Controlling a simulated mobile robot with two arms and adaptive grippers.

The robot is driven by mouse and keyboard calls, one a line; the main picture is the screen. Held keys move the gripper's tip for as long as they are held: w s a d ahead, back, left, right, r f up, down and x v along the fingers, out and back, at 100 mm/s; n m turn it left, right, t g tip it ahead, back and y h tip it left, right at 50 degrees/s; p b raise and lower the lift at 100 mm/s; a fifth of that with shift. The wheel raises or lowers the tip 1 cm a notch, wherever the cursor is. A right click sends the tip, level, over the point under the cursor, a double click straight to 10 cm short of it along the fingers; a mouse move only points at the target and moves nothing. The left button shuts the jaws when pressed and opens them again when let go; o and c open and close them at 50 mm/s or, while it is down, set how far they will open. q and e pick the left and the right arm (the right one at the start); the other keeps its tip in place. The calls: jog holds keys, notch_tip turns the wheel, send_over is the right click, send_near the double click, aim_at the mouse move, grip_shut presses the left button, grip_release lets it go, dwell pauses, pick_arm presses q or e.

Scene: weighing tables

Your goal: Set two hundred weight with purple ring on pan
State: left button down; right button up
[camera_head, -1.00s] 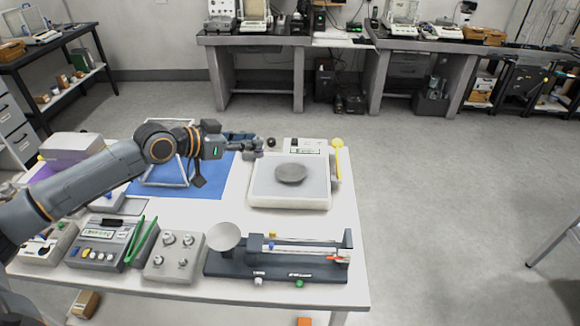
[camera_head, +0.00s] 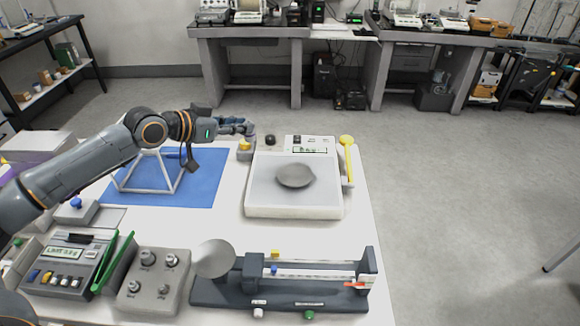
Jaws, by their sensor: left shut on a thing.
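My left gripper (camera_head: 245,132) is at the back of the near table, just left of the white scale's rear corner. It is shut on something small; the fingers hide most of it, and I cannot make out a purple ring. A small grey and yellow piece (camera_head: 245,149) shows just below the fingers. A dark round knob-like piece (camera_head: 270,140) stands to their right. The round grey pan (camera_head: 295,176) sits empty on the white scale (camera_head: 290,208). A second round pan (camera_head: 213,258) belongs to the dark beam balance (camera_head: 235,292) in front. My right gripper is not in view.
A blue mat (camera_head: 205,190) with a white wire frame (camera_head: 150,187) lies under my left arm. A grey block with several knobs (camera_head: 165,300), green tongs (camera_head: 112,262) and a small scale (camera_head: 60,270) are at the front left. A yellow spoon-like piece (camera_head: 347,150) is right of the white scale.

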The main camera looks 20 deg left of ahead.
pick_arm(q)
jog(key=w+d+f, duration=0.1)
jog(key=d+f, duration=0.1)
jog(key=d, duration=0.1)
jog(key=w+d+f+p, duration=0.1)
jog(key=d+f, duration=0.2)
jog(key=d, duration=0.1)
jog(key=w+d+f+p, duration=0.1)
jog(key=d+f, duration=0.1)
jog(key=d, duration=0.1)
jog(key=shift+w+d+f, duration=0.25)
jog(key=shift+w+f, duration=0.05)
jog(key=f, duration=0.1)
jog(key=f+p, duration=0.1)
jog(key=f, duration=0.1)
jog(key=shift+w+d, duration=0.15)
jog(key=shift+d, duration=0.2)
jog(key=shift+f, duration=0.5)
jog(key=c, duration=1.2)
grip_release()
jog(key=shift+o, duration=0.2)
jog(key=shift+a, duration=0.1)
